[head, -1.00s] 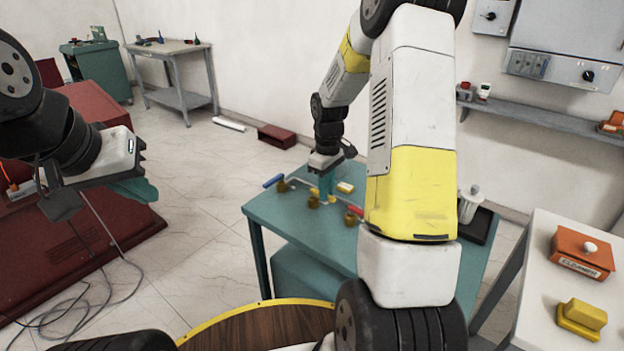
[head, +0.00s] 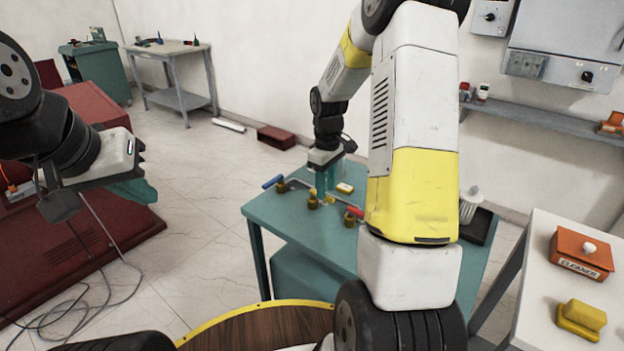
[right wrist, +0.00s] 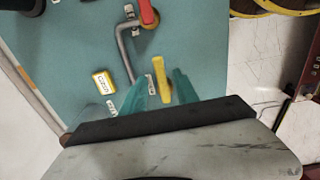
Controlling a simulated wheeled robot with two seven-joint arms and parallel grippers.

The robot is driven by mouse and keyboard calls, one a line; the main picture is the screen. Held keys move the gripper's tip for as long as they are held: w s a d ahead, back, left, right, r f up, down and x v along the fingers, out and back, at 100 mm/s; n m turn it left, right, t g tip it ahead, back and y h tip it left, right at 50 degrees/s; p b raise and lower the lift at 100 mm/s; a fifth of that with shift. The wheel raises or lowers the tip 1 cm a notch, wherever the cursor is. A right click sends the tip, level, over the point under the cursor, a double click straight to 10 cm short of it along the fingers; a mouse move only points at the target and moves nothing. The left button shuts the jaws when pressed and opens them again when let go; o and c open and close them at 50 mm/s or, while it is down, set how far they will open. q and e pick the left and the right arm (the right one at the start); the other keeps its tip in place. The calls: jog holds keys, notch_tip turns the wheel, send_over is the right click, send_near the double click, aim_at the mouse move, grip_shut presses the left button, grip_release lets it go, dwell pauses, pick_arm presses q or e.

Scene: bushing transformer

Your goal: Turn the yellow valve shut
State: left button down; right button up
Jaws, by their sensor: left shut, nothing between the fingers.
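The yellow valve handle (right wrist: 161,80) is a narrow bar standing between the two teal fingers of my right gripper (right wrist: 160,90) in the right wrist view. The gripper is open, with a gap visible on each side of the handle. In the head view my right gripper (head: 325,180) points down over the teal table, just above the yellow valve (head: 313,194), which it partly hides. My left gripper (head: 142,191) is shut and empty, at the left over the dark red cabinet, far from the valve.
On the teal table (head: 300,226), a blue-handled valve (head: 272,182) and a red-handled valve (head: 355,211) flank the yellow one along a grey pipe. A small yellow labelled block (head: 344,188) lies close by. My right forearm hides part of the table.

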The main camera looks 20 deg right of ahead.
notch_tip(320, 180, up, 6)
jog(key=shift+r, duration=0.1)
dwell(0.4)
jog(key=s+a+r+m+t+y, duration=0.1)
jog(key=s+a+r+m+t, duration=0.2)
jog(key=s+r, duration=0.4)
jog(key=s+a+r+m+t+y, duration=0.1)
jog(key=s+a+r+m+t, duration=0.2)
jog(key=s+r, duration=0.5)
jog(key=s+a+m, duration=0.1)
jog(key=s+a, duration=0.1)
jog(key=s, duration=0.6)
jog(key=shift+s+r, duration=0.2)
jog(key=shift+a, duration=0.1)
